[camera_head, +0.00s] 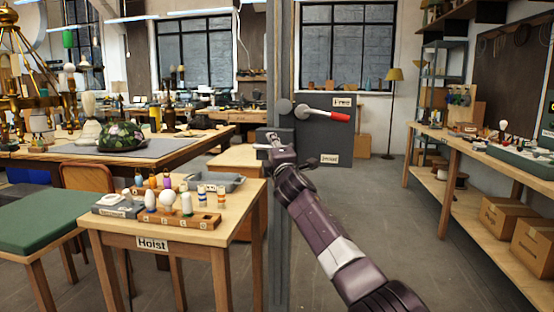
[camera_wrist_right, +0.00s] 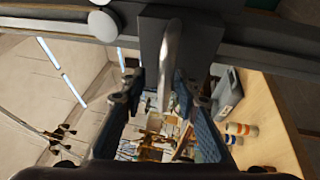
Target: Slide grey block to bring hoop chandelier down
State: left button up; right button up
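The grey block (camera_head: 285,131) sits on the tall grey post (camera_head: 280,60) in the middle of the head view. It also fills the top middle of the right wrist view (camera_wrist_right: 205,45), with a pale handle (camera_wrist_right: 171,55) standing out from it. My right gripper (camera_head: 270,150) is at the block. In the wrist view its two fingers (camera_wrist_right: 158,88) are apart, one on each side of the handle, and look open around it. The brass hoop chandelier (camera_head: 22,72) is at the left edge of the head view, partly cut off. My left gripper is not in view.
A grey plate (camera_head: 345,140) with a red-handled lever (camera_head: 338,116) and a "Free" label is beside the block. The Hoist table (camera_head: 150,228) with bulbs and small parts stands left of the post. A workbench (camera_head: 480,165) is at right; open floor lies between.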

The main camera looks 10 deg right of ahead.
jog(key=s+d+f, duration=0.1)
jog(key=s+f, duration=0.1)
jog(key=s, duration=0.9)
jog(key=shift+s+f, duration=0.1)
dwell(0.4)
